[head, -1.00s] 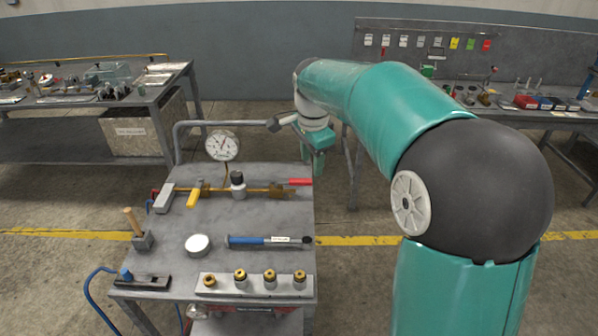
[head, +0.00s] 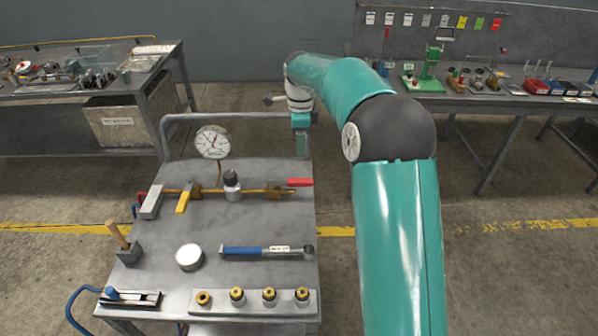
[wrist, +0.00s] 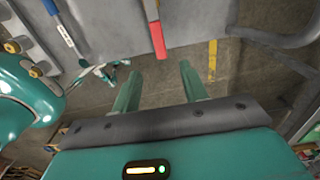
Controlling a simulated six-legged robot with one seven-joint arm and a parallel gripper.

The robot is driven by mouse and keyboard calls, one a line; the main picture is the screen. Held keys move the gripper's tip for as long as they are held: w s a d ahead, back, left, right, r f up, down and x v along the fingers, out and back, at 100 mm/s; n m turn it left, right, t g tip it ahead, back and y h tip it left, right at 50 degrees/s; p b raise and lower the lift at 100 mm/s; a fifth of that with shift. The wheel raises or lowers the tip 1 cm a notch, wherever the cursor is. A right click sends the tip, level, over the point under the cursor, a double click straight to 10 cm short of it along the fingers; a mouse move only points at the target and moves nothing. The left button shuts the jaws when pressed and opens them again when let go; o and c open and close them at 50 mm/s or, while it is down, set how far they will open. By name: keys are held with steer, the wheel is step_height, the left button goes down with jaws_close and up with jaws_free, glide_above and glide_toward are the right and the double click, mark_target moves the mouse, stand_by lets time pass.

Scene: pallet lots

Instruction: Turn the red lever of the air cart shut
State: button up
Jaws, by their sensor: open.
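The red lever (head: 300,182) sits at the right end of the brass pipe (head: 262,191) on the grey air cart (head: 285,222). Its handle points right, roughly in line with the pipe, to the cart's right edge. In the wrist view the red lever (wrist: 157,40) shows above the gap between my fingers, its tip toward me. My gripper (head: 302,153) hangs fingers down beyond the lever, near the cart's back rail. In the wrist view my gripper (wrist: 160,82) is open and empty, apart from the lever.
A pressure gauge (head: 213,142) and a yellow lever (head: 184,197) are farther left on the pipe. A rail (head: 235,116) runs along the cart's back. A blue-handled tool (head: 265,250) lies in front of the pipe. Benches stand behind at left and right.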

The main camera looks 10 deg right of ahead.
mark_target(300, 180)
step_height(300, 180, down, 14)
steer(key=shift+s+r, duration=0.15)
jaws_close()
stand_by(0.5)
